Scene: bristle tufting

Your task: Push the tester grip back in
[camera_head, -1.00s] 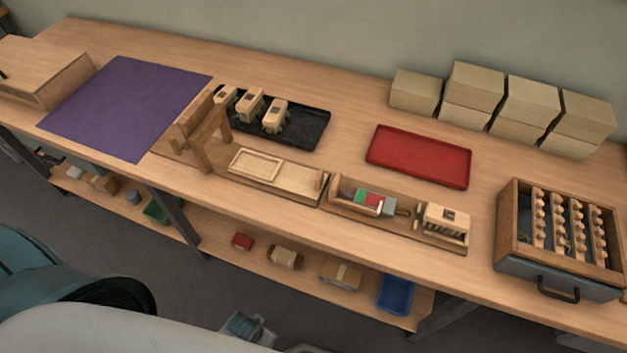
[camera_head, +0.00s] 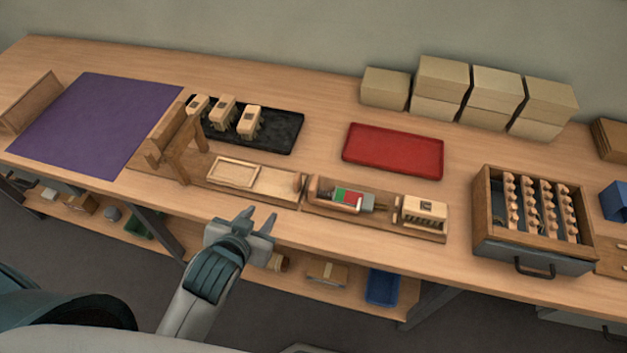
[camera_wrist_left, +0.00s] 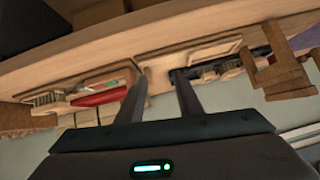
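The tester (camera_head: 322,190) is a wooden cradle on a long wooden base near the bench's front edge, with a red and green panel (camera_head: 347,199). A grey block with a short wooden grip (camera_head: 379,207) sticks out to the right of the panel. In the left wrist view the tester's panel area (camera_wrist_left: 112,84) shows small, left of the fingers. My left gripper (camera_head: 260,215) is in front of the bench edge, left of the tester and apart from it. Its two fingers are spread and empty, also in the left wrist view (camera_wrist_left: 160,100). My right gripper is not in view.
A bristled wooden block (camera_head: 426,212) sits right of the grip. A tray-like wooden fixture (camera_head: 270,181) and wooden stand (camera_head: 180,140) are to the left. A red tray (camera_head: 392,150), a black tray (camera_head: 285,135) and a drawer box (camera_head: 530,262) stand nearby.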

